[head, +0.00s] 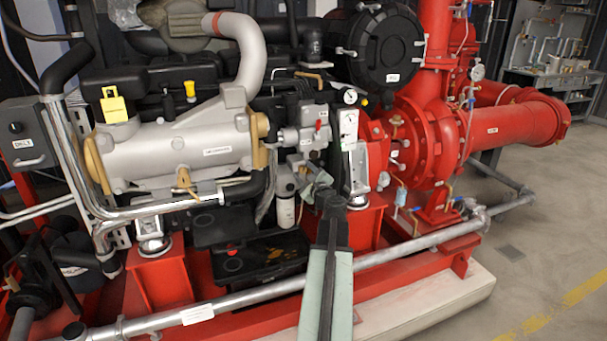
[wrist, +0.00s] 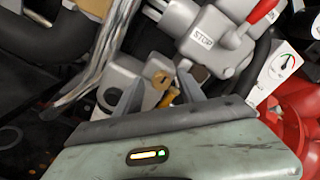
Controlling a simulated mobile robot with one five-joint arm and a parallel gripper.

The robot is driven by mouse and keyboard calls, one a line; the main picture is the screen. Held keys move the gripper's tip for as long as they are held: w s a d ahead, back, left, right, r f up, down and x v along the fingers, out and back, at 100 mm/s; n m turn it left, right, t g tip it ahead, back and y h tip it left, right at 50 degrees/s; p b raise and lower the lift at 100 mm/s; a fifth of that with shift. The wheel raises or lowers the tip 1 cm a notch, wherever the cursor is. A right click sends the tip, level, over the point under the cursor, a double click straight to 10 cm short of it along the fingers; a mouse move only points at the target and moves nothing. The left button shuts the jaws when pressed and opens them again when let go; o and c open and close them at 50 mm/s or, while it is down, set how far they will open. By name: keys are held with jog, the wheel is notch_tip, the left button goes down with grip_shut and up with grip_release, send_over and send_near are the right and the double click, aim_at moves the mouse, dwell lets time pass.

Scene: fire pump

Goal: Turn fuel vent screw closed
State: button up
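My gripper (head: 322,187) is in front of the engine's fuel filter area in the head view, with its pale green wrist below it. In the wrist view my gripper (wrist: 161,86) has its two grey fingers apart. A small brass screw-like part (wrist: 161,79), likely the fuel vent screw, shows between and just beyond the fingertips, on a grey housing (wrist: 122,75). A yellow-orange piece (wrist: 169,97) is just below it. I cannot tell whether a finger touches the brass part. In the head view the screw is hidden or too small to make out.
A grey block marked STOP (wrist: 202,38) with a red lever (wrist: 263,11) is close above my gripper. A gauge plate (head: 348,130) stands to the right. A white filter canister (head: 285,211) is left of the gripper. A long grey pipe (head: 400,249) runs low across the front.

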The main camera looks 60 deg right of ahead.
jog(key=v, duration=0.8)
jog(key=shift+w, duration=0.1)
